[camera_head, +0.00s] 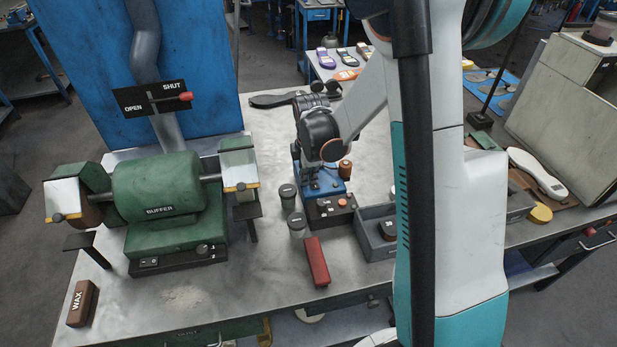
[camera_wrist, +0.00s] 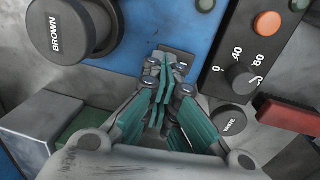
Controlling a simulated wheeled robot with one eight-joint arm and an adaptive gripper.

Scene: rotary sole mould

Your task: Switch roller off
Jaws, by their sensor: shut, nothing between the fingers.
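The blue machine (camera_head: 338,190) stands at the middle of the bench, and its blue panel (camera_wrist: 190,22) shows in the wrist view. A small dark plate (camera_wrist: 183,58) with a white mark sits on this panel, partly hidden by my fingers. Beside the panel is a black control box (camera_head: 328,210) with an orange button (camera_wrist: 267,23), a green button (camera_wrist: 298,4) and a knob (camera_wrist: 242,78) with a numbered scale. My gripper (camera_wrist: 163,68) is shut and empty, its tips over the dark plate. I cannot tell whether they touch it. My arm hides part of the machine.
Dark-lidded jars (camera_head: 297,222) and a red block (camera_head: 317,262) stand close by. A dark round lid marked BROWN (camera_wrist: 58,35) is near my gripper. A grey tray (camera_head: 372,240) is to the right. The green buffer (camera_head: 157,195) fills the left.

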